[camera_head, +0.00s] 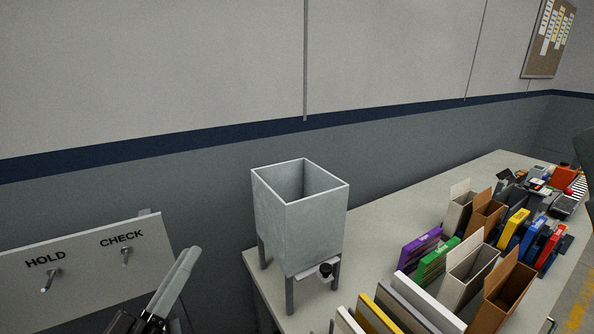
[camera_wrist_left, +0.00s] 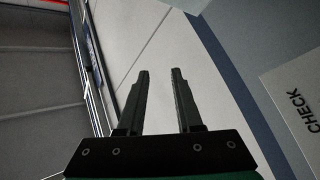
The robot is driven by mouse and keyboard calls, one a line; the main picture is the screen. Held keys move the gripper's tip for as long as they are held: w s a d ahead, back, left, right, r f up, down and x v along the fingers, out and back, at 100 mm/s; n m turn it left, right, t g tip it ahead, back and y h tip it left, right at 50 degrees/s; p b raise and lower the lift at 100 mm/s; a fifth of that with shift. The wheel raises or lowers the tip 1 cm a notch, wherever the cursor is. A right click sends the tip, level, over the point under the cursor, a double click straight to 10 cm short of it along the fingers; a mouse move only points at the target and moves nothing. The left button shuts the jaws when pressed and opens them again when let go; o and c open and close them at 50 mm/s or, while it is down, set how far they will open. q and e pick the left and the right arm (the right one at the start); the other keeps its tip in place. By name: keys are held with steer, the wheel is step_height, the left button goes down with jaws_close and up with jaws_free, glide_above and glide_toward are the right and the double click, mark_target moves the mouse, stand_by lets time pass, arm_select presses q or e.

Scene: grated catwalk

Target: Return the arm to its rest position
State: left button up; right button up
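My left gripper (camera_head: 187,254) is at the lower left of the head view, beside the right end of the HOLD/CHECK board. In the left wrist view its two dark fingers (camera_wrist_left: 161,70) stand apart with nothing between them, so it is open and empty. It points toward the wall, clear of any object. My right gripper does not show; only a dark shape lies at the right edge of the head view, and I cannot tell what it is.
A grey open-topped hopper (camera_head: 300,225) stands on the bench (camera_head: 375,220). Cardboard bins (camera_head: 505,300) and several coloured boxes (camera_head: 435,262) crowd the bench's right side.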

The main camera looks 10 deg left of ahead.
arm_select(q)
steer(key=s+d+r+m+t+h, duration=0.1)
steer(key=s+d+r+m, duration=0.15)
steer(key=r, duration=0.45)
steer(key=s+d+r+m+t+h, duration=0.1)
steer(key=s+d+r+m+h, duration=0.15)
steer(key=r, duration=0.45)
steer(key=s+a+r+m+t+y+p, duration=0.15)
steer(key=s+r+t+y, duration=0.25)
steer(key=s+r+y, duration=0.5)
step_height(320, 180, up, 39)
steer(key=w+h+p, duration=0.2)
steer(key=h+p, duration=0.1)
steer(key=p, duration=3.4)
steer(key=shift+a+g+p, duration=0.2)
steer(key=shift+g+p, duration=0.1)
